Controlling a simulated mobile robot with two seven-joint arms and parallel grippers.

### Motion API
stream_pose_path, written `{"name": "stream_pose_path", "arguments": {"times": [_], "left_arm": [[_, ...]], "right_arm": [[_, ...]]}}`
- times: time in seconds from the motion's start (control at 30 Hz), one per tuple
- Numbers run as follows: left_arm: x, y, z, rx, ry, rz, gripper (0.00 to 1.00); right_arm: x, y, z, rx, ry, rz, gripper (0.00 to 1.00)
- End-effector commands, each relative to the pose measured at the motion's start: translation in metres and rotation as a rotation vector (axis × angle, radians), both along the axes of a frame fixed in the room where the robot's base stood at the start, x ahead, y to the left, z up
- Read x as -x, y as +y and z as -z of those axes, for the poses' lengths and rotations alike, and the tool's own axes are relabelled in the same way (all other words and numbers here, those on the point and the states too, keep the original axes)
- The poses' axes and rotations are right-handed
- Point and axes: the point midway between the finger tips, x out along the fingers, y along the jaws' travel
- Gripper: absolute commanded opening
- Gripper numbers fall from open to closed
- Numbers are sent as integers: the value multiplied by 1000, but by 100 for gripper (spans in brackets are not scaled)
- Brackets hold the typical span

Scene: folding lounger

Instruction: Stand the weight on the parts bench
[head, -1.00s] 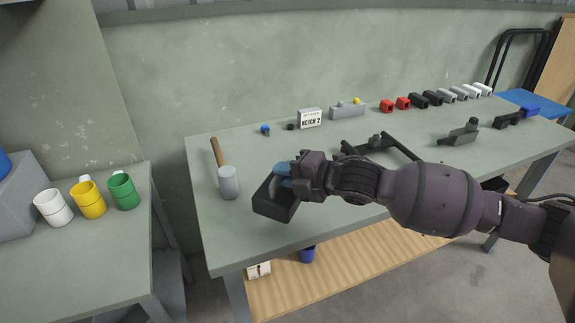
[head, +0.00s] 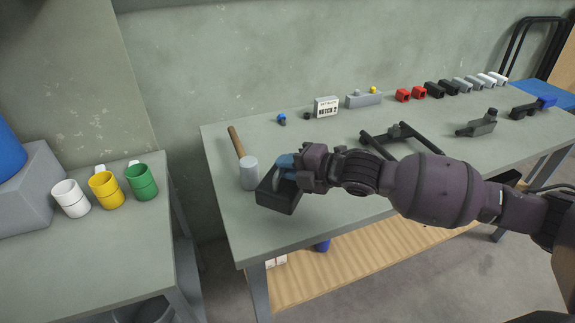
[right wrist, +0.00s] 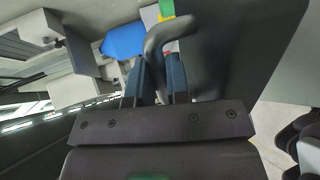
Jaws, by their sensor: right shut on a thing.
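The weight (head: 279,196) is a dark block with a bent handle. My right gripper (head: 287,163) is shut on its handle (right wrist: 163,45), which sits between the two blue fingers in the right wrist view. The block's dark side (right wrist: 235,50) fills the upper right of that view. In the head view the weight is over the front left part of the long grey bench (head: 330,218) with parts on it. I cannot tell whether its underside touches the top. My left gripper is not in view.
A mallet (head: 249,174) lies just left of the weight. A black frame (head: 400,137), a sign (head: 326,107) and several small blocks stand farther along the bench. A side table at left holds white (head: 71,198), yellow (head: 105,190) and green (head: 142,182) mugs.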

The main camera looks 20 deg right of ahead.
Motion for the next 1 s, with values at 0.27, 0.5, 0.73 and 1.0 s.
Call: {"name": "stream_pose_path", "arguments": {"times": [0.27,0.5,0.73,1.0], "left_arm": [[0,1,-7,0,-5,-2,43],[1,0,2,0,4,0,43],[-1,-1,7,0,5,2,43],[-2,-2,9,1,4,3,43]], "right_arm": [[-1,1,-8,8,-2,-1,0],[-1,1,16,7,8,0,0],[-1,1,34,7,6,0,0],[-1,1,52,7,6,1,0]]}}
